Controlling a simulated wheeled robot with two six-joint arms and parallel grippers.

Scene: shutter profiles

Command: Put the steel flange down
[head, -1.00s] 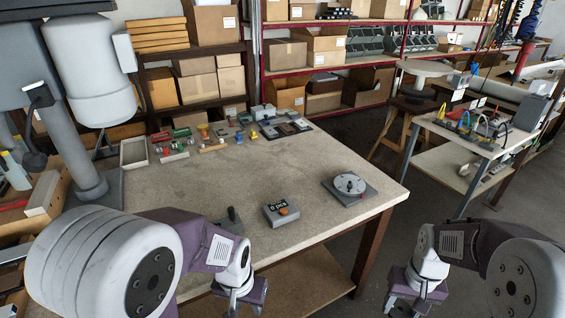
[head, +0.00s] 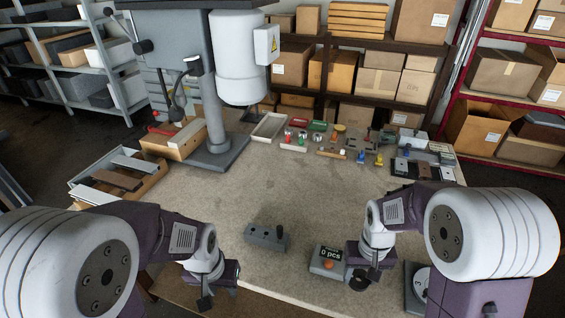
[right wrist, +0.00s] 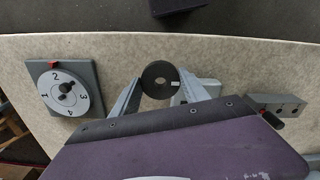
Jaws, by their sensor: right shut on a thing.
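The steel flange (right wrist: 159,80) is a dark round disc with a centre hole. In the right wrist view it sits between the two fingers of my right gripper (right wrist: 160,92), which is shut on it. In the head view the flange (head: 359,283) shows as a small dark disc under my right gripper (head: 373,272), just right of the grey counter box. I cannot tell whether the flange touches the tabletop (head: 220,205). My left gripper (head: 208,292) hangs near the table's front left; its finger opening is unclear.
The counter box (head: 328,262) reads "0 pcs". A grey block with a knob (head: 267,237) stands left of it. A numbered dial plate (right wrist: 70,87) lies on the other side of the flange. Small coloured parts and a drill press (head: 212,140) stand at the back. Mid-table is clear.

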